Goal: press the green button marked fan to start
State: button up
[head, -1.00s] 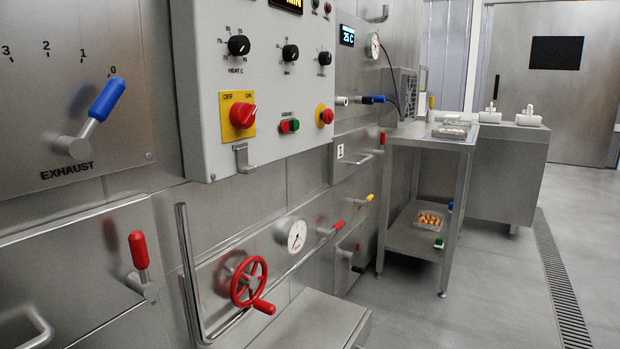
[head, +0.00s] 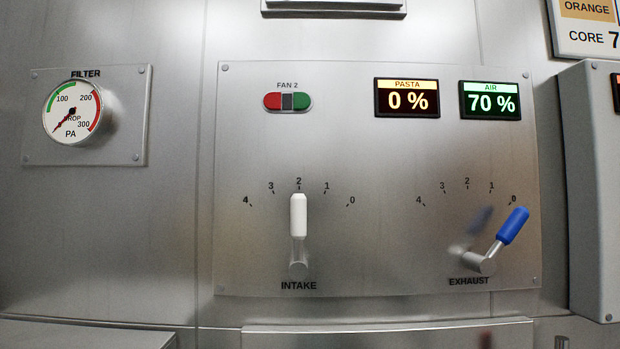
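A small two-part switch labelled FAN 2 sits at the upper left of a steel panel (head: 380,160) in the head view. Its right half is a green button (head: 302,102) and its left half is a red button (head: 272,102). A dark piece lies between them. Neither button looks lit. My gripper is out of view and nothing covers the buttons.
Below are a white INTAKE lever (head: 298,216) at 2 and a blue EXHAUST lever (head: 512,226) at 0, both sticking out. Displays read PASTA 0 % (head: 407,98) and AIR 70 % (head: 490,100). A FILTER gauge (head: 72,111) is left; a grey box (head: 592,200) stands right.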

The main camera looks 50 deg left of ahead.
aim_at(301, 101)
jog(key=u, duration=2)
jog(key=i, duration=0.15)
jog(key=z, duration=0.4)
